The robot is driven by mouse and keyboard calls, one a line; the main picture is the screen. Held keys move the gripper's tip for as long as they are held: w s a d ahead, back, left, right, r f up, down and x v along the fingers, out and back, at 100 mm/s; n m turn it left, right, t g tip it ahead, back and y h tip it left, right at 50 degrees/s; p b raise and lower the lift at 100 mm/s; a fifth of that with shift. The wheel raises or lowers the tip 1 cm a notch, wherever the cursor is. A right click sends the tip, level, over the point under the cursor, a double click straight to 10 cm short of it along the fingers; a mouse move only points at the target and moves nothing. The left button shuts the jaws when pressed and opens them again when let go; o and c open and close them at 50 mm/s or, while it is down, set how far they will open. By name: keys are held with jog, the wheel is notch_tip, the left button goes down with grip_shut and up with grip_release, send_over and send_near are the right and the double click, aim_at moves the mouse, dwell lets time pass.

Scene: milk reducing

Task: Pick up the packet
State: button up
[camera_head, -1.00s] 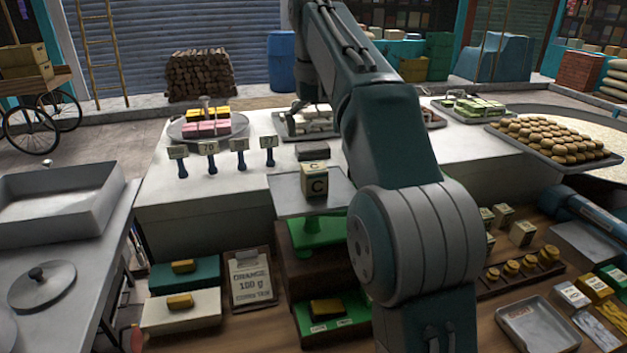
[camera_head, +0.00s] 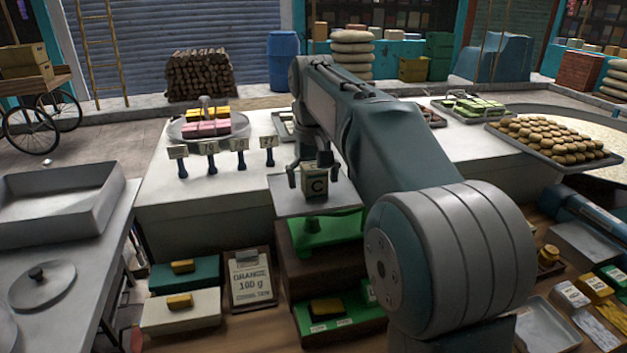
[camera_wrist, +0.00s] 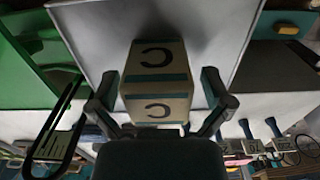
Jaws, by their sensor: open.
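The packet (camera_head: 315,183) is a small cream block with a dark band and a letter C. It stands on the metal plate (camera_head: 286,205) of a green scale (camera_head: 325,230). My gripper (camera_head: 314,181) is open, with one finger on each side of the packet. In the wrist view the packet (camera_wrist: 157,80) lies between the two open fingers (camera_wrist: 160,95), with its letter C upside down. Gaps seem to show between the fingers and the packet, but contact is hard to tell.
Small labelled stands (camera_head: 209,157) are left of the scale. A tray of round pieces (camera_head: 555,140) is at the right.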

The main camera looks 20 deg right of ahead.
jog(key=shift+f, duration=0.2)
jog(key=c, duration=1.3)
jog(key=shift+r, duration=0.45)
notch_tip(320, 180, up, 2)
jog(key=shift+r, duration=0.1)
jog(key=s+r, duration=0.3)
jog(key=s, duration=0.1)
jog(key=s+r, duration=0.3)
jog(key=s, duration=0.2)
jog(key=s+r, duration=0.4)
jog(key=s, duration=0.1)
